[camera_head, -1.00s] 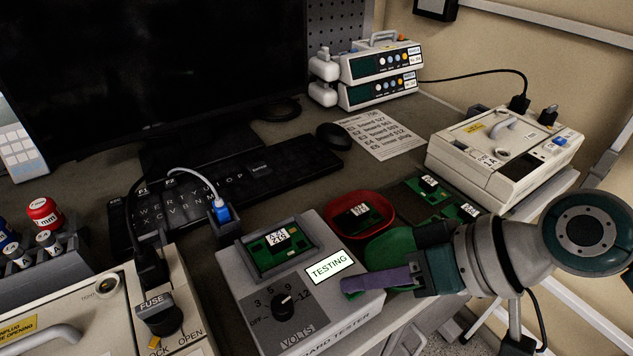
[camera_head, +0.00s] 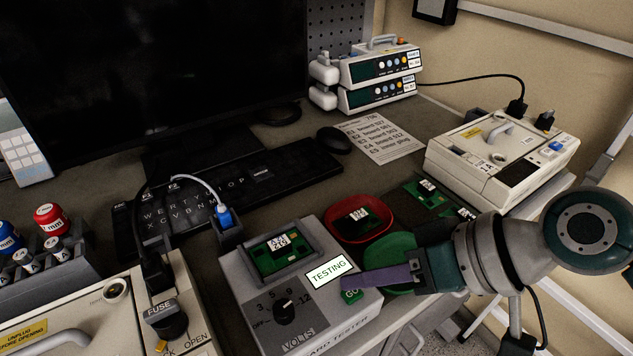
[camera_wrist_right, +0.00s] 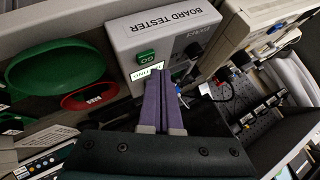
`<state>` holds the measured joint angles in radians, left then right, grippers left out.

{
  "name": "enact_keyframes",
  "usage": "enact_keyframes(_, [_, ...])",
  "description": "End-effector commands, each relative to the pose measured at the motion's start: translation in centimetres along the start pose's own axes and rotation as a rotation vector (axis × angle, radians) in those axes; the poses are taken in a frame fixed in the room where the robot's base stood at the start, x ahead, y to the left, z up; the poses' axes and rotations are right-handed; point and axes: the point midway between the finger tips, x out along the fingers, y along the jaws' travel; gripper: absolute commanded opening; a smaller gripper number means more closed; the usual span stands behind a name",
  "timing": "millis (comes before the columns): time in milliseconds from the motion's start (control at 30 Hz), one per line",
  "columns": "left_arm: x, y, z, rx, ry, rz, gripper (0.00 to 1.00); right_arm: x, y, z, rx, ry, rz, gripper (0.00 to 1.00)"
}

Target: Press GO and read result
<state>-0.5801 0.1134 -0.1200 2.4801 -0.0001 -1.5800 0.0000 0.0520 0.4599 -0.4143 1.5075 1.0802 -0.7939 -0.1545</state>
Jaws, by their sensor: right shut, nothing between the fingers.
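The grey board tester (camera_head: 238,290) stands at the bench's front edge. Its white display (camera_head: 329,271) reads TESTING. A green board (camera_head: 278,250) with a white label sits in the tester's top recess. The green GO button (camera_head: 351,296) shows just below my right gripper's fingertips; it also shows clear in the right wrist view (camera_wrist_right: 146,57). My right gripper (camera_head: 346,281) is shut and empty, its purple fingers over the tester's right side, beside the display. The voltage knob (camera_head: 284,309) is on the tester's front left. My left gripper is not in view.
A red bowl (camera_head: 389,224) holding a board and a green bowl (camera_head: 392,246) stand right of the tester. A keyboard (camera_head: 290,163) and paper list (camera_head: 391,148) lie behind.

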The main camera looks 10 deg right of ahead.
Motion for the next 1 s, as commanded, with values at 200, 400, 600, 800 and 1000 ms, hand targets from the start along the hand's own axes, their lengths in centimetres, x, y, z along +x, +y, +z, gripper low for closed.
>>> enact_keyframes(200, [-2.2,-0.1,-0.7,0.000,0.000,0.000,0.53,-1.6,-1.2,-1.2,-0.001,0.000,0.000,0.00])
enact_keyframes(400, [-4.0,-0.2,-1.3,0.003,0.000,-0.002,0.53,-3.0,-2.2,-2.2,-0.001,0.000,0.000,0.00])
enact_keyframes(600, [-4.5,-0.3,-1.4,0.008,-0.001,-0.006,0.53,-3.5,-2.5,-2.5,-0.001,0.000,0.000,0.00])
enact_keyframes(800, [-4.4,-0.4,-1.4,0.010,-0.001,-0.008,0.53,-3.4,-2.5,-2.5,-0.001,0.000,0.000,0.00])
enact_keyframes(1000, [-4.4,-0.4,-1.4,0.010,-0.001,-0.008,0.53,-3.4,-2.5,-2.5,-0.001,0.000,0.000,0.00])
